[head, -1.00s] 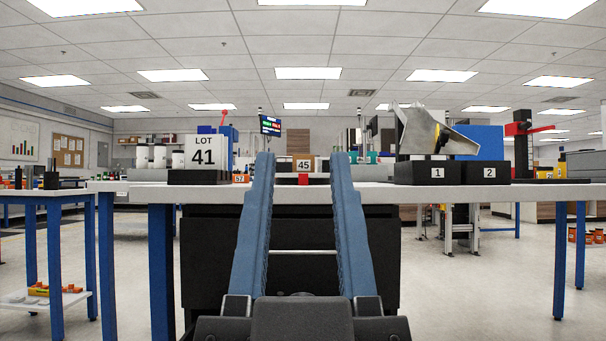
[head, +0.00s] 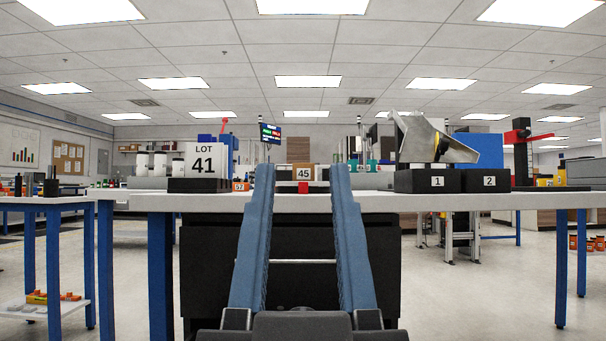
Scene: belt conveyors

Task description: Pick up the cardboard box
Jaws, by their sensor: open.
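My gripper (head: 302,168) is in the middle of the head view. Its two long blue fingers are spread apart, with nothing held between them.
A LOT 41 sign (head: 206,160) stands on a black block at the left of the table. Black blocks marked 1 (head: 437,181) and 2 (head: 489,181) stand at the right, with a metal part (head: 435,140) above. A side table (head: 45,202) is at far left.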

